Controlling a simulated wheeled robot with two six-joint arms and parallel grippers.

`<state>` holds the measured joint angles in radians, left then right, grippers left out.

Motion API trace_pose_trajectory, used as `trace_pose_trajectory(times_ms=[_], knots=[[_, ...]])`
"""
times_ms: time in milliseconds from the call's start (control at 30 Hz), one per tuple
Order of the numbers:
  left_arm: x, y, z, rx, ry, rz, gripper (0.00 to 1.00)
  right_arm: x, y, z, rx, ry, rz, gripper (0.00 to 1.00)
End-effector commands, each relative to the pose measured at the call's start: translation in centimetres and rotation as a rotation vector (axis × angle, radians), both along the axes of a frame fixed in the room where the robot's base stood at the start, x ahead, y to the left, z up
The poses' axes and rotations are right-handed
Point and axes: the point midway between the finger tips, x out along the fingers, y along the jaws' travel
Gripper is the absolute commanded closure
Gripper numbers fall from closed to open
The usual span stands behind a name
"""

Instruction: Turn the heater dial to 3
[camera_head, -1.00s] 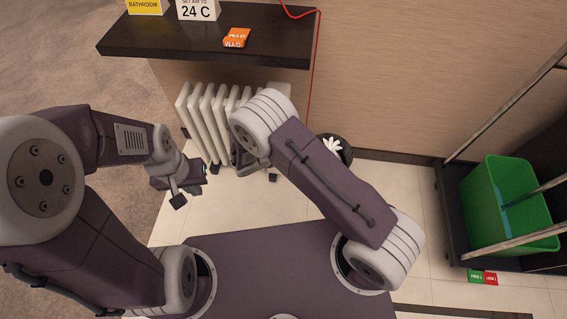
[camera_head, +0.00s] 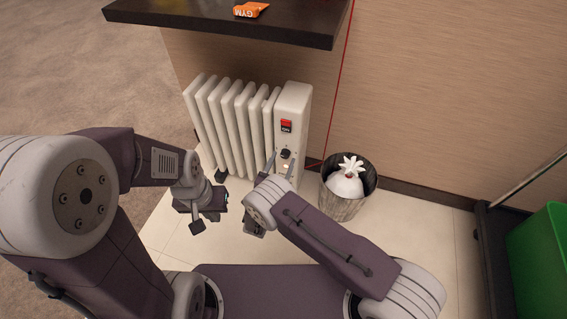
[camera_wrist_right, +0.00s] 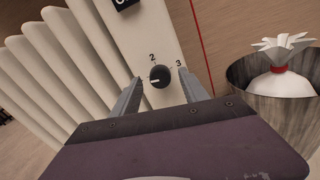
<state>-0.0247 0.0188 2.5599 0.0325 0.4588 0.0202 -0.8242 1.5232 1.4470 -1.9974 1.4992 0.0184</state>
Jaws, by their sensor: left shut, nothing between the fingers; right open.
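The white ribbed heater (camera_head: 235,125) stands on the floor under a dark shelf. Its front panel carries a red switch and, below it, the black dial (camera_head: 286,153). In the right wrist view the round dial (camera_wrist_right: 160,76) shows a light mark toward its left side. The number 2 is printed above it and 3 at its upper right. My right gripper (camera_head: 279,163) is open, its fingers pointing at the panel. In the wrist view its fingertips (camera_wrist_right: 160,76) appear on either side of the dial; contact cannot be told. My left gripper (camera_head: 209,208) is shut and empty, left of the right one.
A bin (camera_head: 343,200) with a white tied bag stands right of the heater. The dark shelf (camera_head: 225,24) overhangs the heater, with an orange card on it. A red cord hangs down the wall. A green bucket (camera_head: 540,250) is at the far right.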

Motion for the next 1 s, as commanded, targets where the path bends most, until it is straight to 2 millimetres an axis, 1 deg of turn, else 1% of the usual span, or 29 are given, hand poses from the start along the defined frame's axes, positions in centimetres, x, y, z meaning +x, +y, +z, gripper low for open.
trace_pose_trajectory(times_ms=[33, 133, 367, 400, 467, 500, 567, 600, 867, 1000], knots=[[0.00, 0.00, -0.69, 0.000, 0.000, 0.000, 1.00, 0.62, -0.23, -0.29, 0.002, -0.001, -0.002, 0.48], [-0.01, 0.00, -0.88, 0.000, 0.000, 0.000, 1.00, 1.28, -0.44, -0.12, 0.001, -0.001, -0.001, 0.48], [-0.01, 0.00, -0.78, 0.000, 0.000, 0.000, 1.00, 1.47, -0.48, 0.08, 0.000, 0.000, 0.000, 0.48], [-0.01, 0.00, -0.78, 0.000, 0.000, 0.000, 1.00, 1.46, -0.48, 0.08, 0.000, 0.000, 0.000, 0.51], [-0.01, -0.01, -0.78, 0.000, 0.000, 0.000, 1.00, 1.45, -0.48, 0.07, 0.000, 0.000, 0.000, 0.67], [-0.01, -0.01, -0.78, 0.000, 0.000, 0.000, 1.00, 1.45, -0.48, 0.07, 0.000, 0.000, 0.000, 0.79], [-0.01, -0.01, -0.78, 0.000, 0.000, 0.000, 1.00, 1.44, -0.48, 0.06, 0.000, 0.000, 0.000, 0.95], [0.00, -0.01, -0.77, 0.000, 0.000, 0.000, 1.00, 1.44, -0.48, 0.06, 0.000, 0.000, 0.000, 1.00], [0.00, 0.00, -0.65, 0.000, 0.000, 0.000, 1.00, 1.41, -0.50, 0.05, 0.023, -0.007, 0.000, 1.00], [0.00, 0.00, -0.41, 0.000, 0.000, 0.000, 1.00, 1.41, -0.53, 0.08, 0.080, -0.025, 0.000, 1.00]])
